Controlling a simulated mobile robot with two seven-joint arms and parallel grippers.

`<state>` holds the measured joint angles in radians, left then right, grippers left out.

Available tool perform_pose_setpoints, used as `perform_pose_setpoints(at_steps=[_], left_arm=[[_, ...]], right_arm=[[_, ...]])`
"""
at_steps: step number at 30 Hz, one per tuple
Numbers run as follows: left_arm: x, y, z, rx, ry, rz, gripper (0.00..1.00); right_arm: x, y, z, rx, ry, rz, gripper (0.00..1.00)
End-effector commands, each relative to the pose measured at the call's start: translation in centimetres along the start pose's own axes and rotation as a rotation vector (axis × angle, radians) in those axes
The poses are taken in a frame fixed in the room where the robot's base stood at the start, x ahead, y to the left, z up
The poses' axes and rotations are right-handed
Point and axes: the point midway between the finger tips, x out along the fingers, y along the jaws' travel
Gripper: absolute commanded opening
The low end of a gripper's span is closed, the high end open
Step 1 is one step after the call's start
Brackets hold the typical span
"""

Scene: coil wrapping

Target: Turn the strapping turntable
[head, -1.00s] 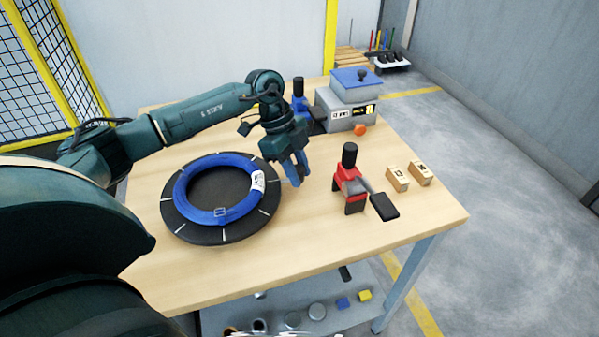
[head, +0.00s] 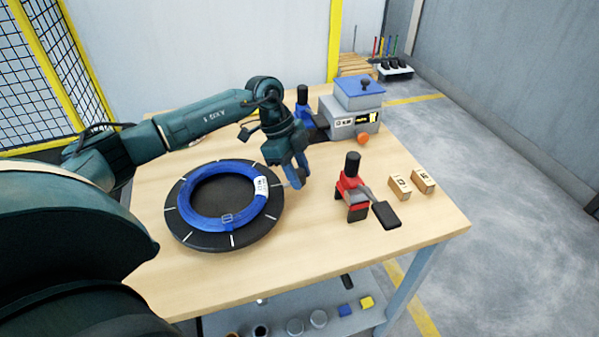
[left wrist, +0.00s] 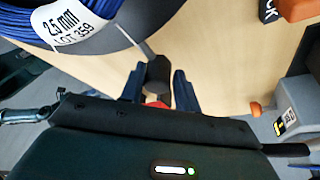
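The strapping turntable (head: 207,241) is a black disc with white rim marks, lying on the bench at the left. A blue coil (head: 185,205) with a white label (head: 262,187) and a buckle lies flat on it. The coil and its label, "2.5 mm LOT 359", also show in the left wrist view (left wrist: 78,23). My left gripper (head: 297,182) is at the disc's right edge, fingers pointing down.
A red tool with a black grip (head: 350,187) stands right of my left gripper. Two small labelled blocks (head: 400,187) are further right. A grey device with a blue top (head: 350,112) stands behind. The bench front (head: 310,250) is clear.

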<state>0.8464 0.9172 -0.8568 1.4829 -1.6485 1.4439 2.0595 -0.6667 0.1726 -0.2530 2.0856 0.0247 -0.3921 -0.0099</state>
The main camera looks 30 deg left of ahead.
Motion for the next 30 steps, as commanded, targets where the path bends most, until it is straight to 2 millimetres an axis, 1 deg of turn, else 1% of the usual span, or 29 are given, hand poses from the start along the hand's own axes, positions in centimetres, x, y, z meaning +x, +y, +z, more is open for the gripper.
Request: perform_pose_setpoints(at_steps=[1,6,13,16,20,24,30], left_arm=[[0.0,0.0,0.0,0.001,0.0,-0.001,0.36],[0.0,0.1,-0.1,0.003,0.001,0.002,0.49],[0.0,0.1,-0.1,0.005,0.002,0.003,0.49],[-0.6,0.0,-0.1,0.006,0.002,0.002,0.49],[-2.6,0.0,-0.1,0.006,0.001,-0.001,0.49],[-5.8,0.0,-0.1,0.006,0.001,-0.003,0.49],[-10.0,0.0,-0.1,0.004,0.001,-0.002,0.49]], right_arm=[[0.0,0.0,0.0,-0.002,0.0,-0.001,0.36],[0.0,0.0,-0.1,-0.002,0.001,-0.001,0.36],[-0.1,0.0,-0.2,-0.002,0.006,-0.002,0.36],[0.0,0.0,-0.2,-0.002,0.006,-0.002,0.36],[0.0,-0.1,-0.1,-0.002,0.007,-0.002,0.36],[0.1,-0.1,0.0,-0.002,0.01,-0.004,0.36],[0.2,-0.2,-0.1,-0.005,0.014,-0.008,0.36]])
